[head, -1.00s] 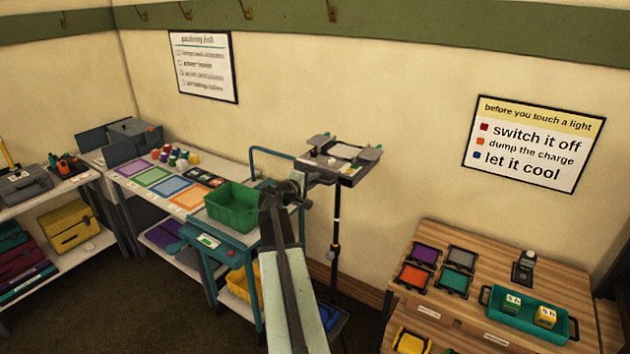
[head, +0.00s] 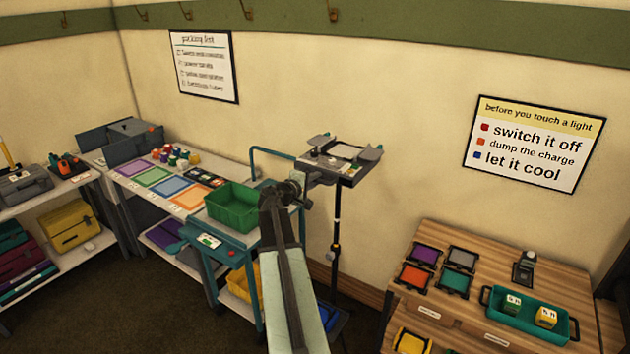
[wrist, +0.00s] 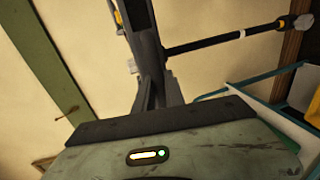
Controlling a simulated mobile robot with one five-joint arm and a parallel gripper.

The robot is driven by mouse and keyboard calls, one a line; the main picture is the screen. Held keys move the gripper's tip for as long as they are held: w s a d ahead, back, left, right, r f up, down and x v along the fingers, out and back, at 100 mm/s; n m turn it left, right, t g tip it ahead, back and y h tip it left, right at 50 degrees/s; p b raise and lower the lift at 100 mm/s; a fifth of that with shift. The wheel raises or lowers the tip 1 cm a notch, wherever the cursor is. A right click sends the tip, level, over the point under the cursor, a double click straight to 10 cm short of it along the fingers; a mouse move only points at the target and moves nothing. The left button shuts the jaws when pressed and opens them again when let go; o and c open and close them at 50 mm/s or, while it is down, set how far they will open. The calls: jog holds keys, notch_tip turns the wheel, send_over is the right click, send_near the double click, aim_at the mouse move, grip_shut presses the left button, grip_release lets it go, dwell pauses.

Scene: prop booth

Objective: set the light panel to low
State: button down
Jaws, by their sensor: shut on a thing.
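The light panel (head: 350,157) is a dark flat unit with grey end pieces, on top of a black stand against the back wall. My gripper (head: 312,177) is at the panel's near left edge. In the wrist view, my gripper's dark fingers (wrist: 150,88) are together at a dark part of the panel (wrist: 138,14) that bears a yellow patch. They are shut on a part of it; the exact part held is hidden. I cannot read the panel's setting.
A green bin (head: 232,207) stands on the teal cart left of my arm. The stand's pole (head: 337,225) is close to the right of my arm. A wooden table (head: 470,255) with coloured panels and a teal tray (head: 530,316) is at the right. Dark floor is open at lower left.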

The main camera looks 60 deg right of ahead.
jog(key=shift+f, duration=0.15)
dwell(0.3)
notch_tip(320, 180, down, 30)
jog(key=b, duration=3)
jog(key=shift+s+a+f, duration=0.1)
jog(key=shift+s, duration=0.05)
jog(key=c, duration=1.4)
grip_release()
